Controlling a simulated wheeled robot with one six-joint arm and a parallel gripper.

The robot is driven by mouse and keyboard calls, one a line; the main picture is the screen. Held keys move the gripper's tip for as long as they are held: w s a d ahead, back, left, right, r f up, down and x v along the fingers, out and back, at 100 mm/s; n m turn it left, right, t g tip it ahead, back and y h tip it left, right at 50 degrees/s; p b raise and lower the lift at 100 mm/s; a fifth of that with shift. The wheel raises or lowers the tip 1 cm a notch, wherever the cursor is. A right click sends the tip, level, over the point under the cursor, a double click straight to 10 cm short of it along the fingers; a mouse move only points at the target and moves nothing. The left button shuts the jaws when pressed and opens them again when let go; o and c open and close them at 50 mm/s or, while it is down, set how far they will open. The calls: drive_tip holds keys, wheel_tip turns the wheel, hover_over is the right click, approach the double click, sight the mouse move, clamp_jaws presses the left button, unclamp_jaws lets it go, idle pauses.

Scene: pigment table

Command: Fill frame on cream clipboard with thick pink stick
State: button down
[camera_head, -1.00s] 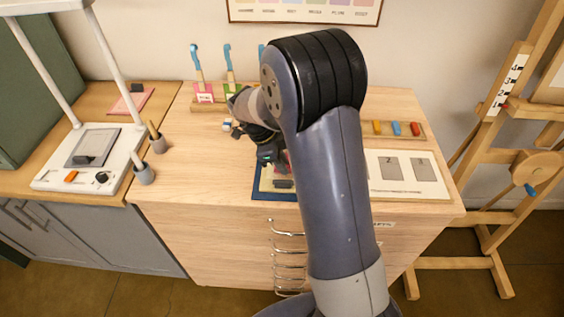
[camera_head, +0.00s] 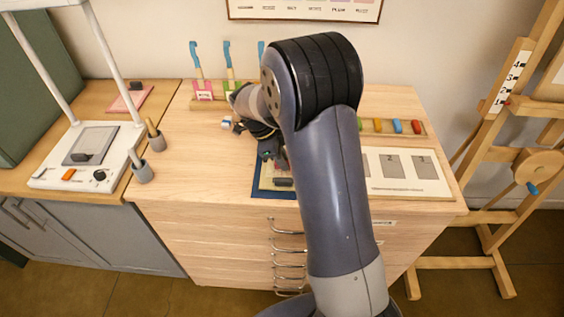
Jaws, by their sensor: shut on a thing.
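A little pink shows beside the gripper. My gripper (camera_head: 272,158) is low over the back of the clipboard, shut on what seems to be the thick pink stick. The stick is mostly hidden by the fingers, and I cannot tell whether it touches the sheet.
A card with numbered grey patches (camera_head: 430,188) lies right of my arm. Behind it a wooden tray holds yellow, blue (camera_head: 397,126) and red blocks. Blue-handled tools (camera_head: 195,60) stand at the back. A small white-and-blue item (camera_head: 226,122) lies left of my gripper. An easel stands right.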

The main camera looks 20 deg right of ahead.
drive_tip(key=shift+w+d, duration=0.3)
drive_tip(key=shift+w, duration=0.6)
drive_tip(key=shift+f+b, duration=0.15)
drive_tip(key=shift+b, duration=0.25)
drive_tip(key=shift+s+a+f+b, duration=0.1)
drive_tip(key=shift+s+a+b, duration=0.1)
drive_tip(key=shift+s+b, duration=0.3)
drive_tip(key=shift+s+a+b, duration=0.15)
drive_tip(key=shift+s+a, duration=0.05)
drive_tip(key=shift+s, duration=0.45)
drive_tip(key=shift+s+a+f+b, duration=0.1)
drive_tip(key=shift+s+a+b, duration=0.1)
drive_tip(key=shift+s+b, duration=0.3)
drive_tip(key=shift+s+r, duration=0.1)
drive_tip(key=shift+r, duration=0.05)
drive_tip(key=shift+w+d+r, duration=0.1)
drive_tip(key=shift+w+d, duration=0.05)
drive_tip(key=shift+w, duration=0.25)
drive_tip(key=shift+w+d+r+p, duration=0.1)
drive_tip(key=shift+w+d+p, duration=0.15)
drive_tip(key=shift+w, duration=0.45)
drive_tip(key=shift+w+d+p, duration=0.15)
drive_tip(key=shift+w+d, duration=0.05)
drive_tip(key=shift+w, duration=0.5)
drive_tip(key=shift+r, duration=0.15)
